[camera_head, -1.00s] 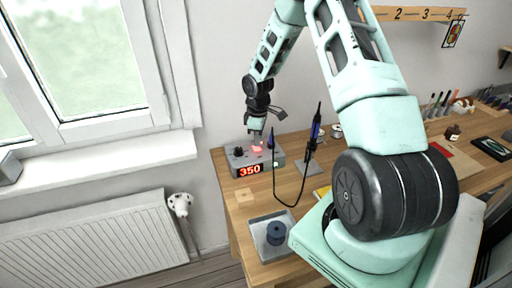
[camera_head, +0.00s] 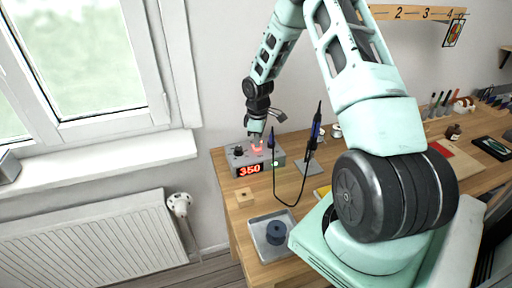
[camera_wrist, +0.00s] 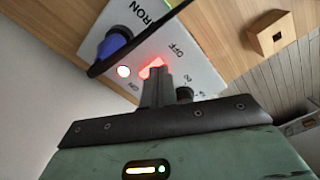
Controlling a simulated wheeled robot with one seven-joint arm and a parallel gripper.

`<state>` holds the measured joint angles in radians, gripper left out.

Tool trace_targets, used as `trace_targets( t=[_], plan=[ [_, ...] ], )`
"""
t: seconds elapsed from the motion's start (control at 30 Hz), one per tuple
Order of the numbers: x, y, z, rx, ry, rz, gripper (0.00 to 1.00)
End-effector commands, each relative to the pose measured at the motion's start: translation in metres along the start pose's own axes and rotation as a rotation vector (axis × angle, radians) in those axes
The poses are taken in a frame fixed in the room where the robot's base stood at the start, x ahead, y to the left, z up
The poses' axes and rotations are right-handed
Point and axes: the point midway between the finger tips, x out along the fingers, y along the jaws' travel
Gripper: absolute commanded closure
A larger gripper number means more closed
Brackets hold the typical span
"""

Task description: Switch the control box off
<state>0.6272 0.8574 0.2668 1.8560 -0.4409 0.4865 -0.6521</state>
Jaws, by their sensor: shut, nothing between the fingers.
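The control box (camera_head: 240,157) is a grey box at the left end of the workbench, with a lit red display (camera_head: 248,170) reading 350. On its top a red glowing rocker switch (camera_wrist: 152,68) sits between the OFF and ON labels; it also shows in the head view (camera_head: 257,148). My gripper (camera_wrist: 156,72) is shut and empty, its fingertips right at the switch and covering part of it. I cannot tell whether they touch it. A black knob (camera_wrist: 184,94) and a round white light (camera_wrist: 124,71) are beside the switch.
A soldering iron (camera_head: 317,128) stands in its holder right of the box, its dark cable (camera_head: 276,192) looping over the bench. A metal tray (camera_head: 258,252) with a dark spool and a small wooden block (camera_head: 244,197) lie in front. The wall is close behind.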

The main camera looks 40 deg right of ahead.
Motion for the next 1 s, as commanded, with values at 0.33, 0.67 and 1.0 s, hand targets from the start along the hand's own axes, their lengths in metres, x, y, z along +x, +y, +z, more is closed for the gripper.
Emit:
trace_targets(
  t=[0.33,0.67,1.0],
  plan=[
    [0.006,0.000,0.000,0.000,0.000,0.000,1.00],
    [0.006,0.000,0.000,0.000,0.000,0.000,1.00],
    [-0.018,0.000,0.000,0.000,0.000,0.000,1.00]
  ],
)
